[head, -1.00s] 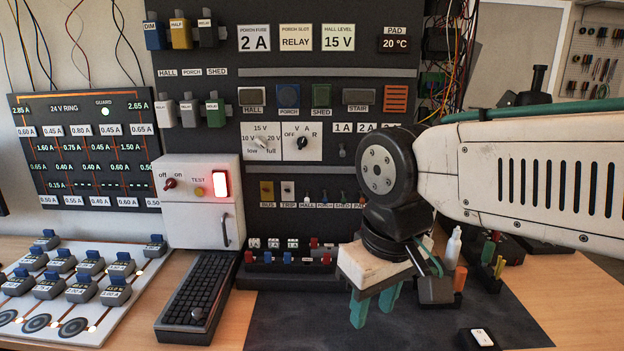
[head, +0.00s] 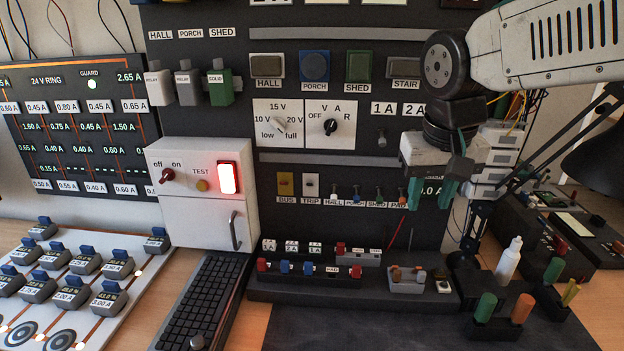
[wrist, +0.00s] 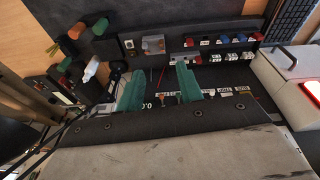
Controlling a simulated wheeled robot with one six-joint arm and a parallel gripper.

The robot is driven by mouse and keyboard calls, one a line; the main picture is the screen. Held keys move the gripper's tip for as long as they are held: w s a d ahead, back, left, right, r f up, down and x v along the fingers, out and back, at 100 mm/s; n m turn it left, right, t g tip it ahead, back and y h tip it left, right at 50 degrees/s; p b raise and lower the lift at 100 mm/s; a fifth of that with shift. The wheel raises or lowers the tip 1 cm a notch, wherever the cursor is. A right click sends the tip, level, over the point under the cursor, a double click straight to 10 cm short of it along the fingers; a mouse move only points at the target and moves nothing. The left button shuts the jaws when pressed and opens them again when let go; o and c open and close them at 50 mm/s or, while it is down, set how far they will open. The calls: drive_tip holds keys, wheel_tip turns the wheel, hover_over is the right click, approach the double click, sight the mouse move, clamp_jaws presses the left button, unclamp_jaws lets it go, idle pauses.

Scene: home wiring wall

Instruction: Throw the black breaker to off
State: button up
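My gripper (head: 430,193) hangs in front of the dark wall panel (head: 300,223), at its right side. Its two teal fingers are apart with nothing between them. They also stand apart in the wrist view (wrist: 158,90). A yellow BUS breaker (head: 285,184) and a white TRIP breaker (head: 311,185) are on the panel, left of my gripper. Small switches marked HALL (head: 333,191), PORCH (head: 356,192) and SHED (head: 378,194) follow to their right; an orange one is close to my left finger. I cannot tell which piece is the black breaker.
A white box (head: 190,210) with an off/on knob and a lit red switch stands left of the panel. A terminal strip (head: 310,282) runs below it. A keyboard (head: 205,300), a white bottle (head: 508,262) and coloured handles (head: 522,308) stand on the bench.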

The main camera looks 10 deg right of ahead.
drive_tip(key=w+a+t, duration=0.1)
drive_tip(key=w+a, duration=0.3)
drive_tip(key=w, duration=0.4)
drive_tip(key=w+a, duration=0.4)
drive_tip(key=w, duration=0.3)
drive_tip(key=m+t, duration=0.1)
approach(310, 185)
drive_tip(key=x, duration=0.7)
drive_tip(key=shift+w+a+f, duration=0.1)
drive_tip(key=shift+w+f, duration=0.1)
drive_tip(key=shift+w, duration=0.1)
drive_tip(key=shift+w+f, duration=0.2)
drive_tip(key=shift+f, duration=0.2)
clamp_jaws()
